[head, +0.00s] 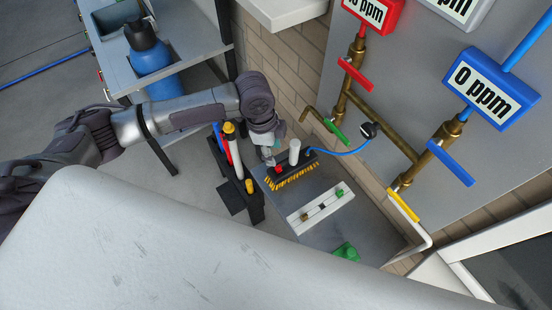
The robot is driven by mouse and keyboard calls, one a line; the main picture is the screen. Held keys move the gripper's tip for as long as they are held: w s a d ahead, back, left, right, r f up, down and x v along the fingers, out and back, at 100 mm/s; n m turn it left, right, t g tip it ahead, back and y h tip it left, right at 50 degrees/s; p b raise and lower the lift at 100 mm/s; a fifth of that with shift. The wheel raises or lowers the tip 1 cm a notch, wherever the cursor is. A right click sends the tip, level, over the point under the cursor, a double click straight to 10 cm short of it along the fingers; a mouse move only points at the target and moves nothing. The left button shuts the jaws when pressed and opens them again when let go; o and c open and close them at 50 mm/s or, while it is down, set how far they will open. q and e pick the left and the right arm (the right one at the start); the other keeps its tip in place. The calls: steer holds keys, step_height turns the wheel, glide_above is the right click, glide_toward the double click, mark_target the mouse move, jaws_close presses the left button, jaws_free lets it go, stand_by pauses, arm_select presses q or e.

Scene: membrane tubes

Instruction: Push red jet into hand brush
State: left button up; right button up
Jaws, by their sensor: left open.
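The hand brush (294,177) with a dark body and yellow bristles lies on the grey work surface, in front of the brick wall. A small red piece, which looks like the red jet (279,168), is at the brush's left end. How deep it sits in the brush cannot be made out. My left gripper (270,160) is open, pointing down just left of the red jet. It is close to the jet, but contact cannot be told at this size. A white cylinder (294,152) stands upright at the brush, right of the red jet. My right gripper is not in view.
A dark rack (255,208) with upright coloured tubes stands left of the brush. A pale plate (320,208) with small fittings and a green piece (346,252) lie nearer. A blue hose (340,153), brass pipes and coloured valve handles are on the right.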

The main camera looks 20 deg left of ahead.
arm_select(q)
steer(key=r, duration=0.3)
steer(key=shift+a+r, duration=0.3)
steer(key=shift+r, duration=0.1)
